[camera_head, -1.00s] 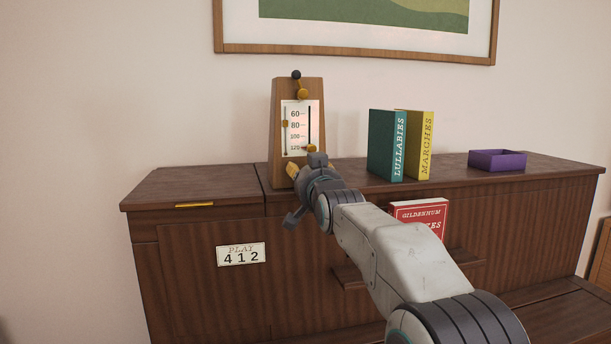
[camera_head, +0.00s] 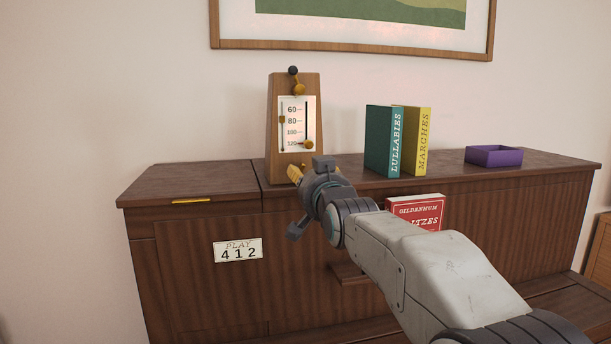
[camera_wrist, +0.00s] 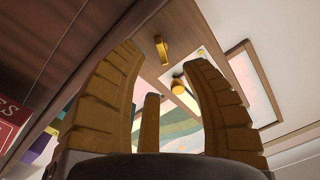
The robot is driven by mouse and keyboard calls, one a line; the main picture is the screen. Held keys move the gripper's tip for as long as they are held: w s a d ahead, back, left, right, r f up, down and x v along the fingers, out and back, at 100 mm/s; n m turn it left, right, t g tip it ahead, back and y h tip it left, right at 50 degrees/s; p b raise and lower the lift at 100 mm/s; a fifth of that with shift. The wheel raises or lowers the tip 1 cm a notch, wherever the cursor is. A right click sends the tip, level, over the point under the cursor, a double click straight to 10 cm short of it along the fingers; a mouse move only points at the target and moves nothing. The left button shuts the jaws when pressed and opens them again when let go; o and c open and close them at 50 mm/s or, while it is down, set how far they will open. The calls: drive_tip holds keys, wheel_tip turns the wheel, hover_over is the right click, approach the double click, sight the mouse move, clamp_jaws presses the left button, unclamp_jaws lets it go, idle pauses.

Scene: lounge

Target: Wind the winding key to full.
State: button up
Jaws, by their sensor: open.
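A wooden metronome (camera_head: 279,140) stands upright on the cabinet, with a white scale and brass knobs. In the wrist view, a short brass piece (camera_wrist: 162,48), which looks like the winding key, sticks out of the metronome's wooden front. It lies beyond and roughly between my fingertips, with no visible contact. In the head view, my gripper (camera_head: 295,174) is in front of the metronome's base and mostly hides that area. In the wrist view, my gripper (camera_wrist: 163,58) has its yellow fingers spread apart with nothing held between them.
The dark wooden cabinet (camera_head: 180,185) carries a green book (camera_head: 379,140), a yellow book (camera_head: 424,145) and an open purple box (camera_head: 494,156) on the right. A red book (camera_head: 416,212) stands lower, behind my arm. The cabinet's left top is clear.

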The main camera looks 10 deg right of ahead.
drive_tip(key=shift+s+r, duration=0.15)
drive_tip(key=shift+s, duration=1)
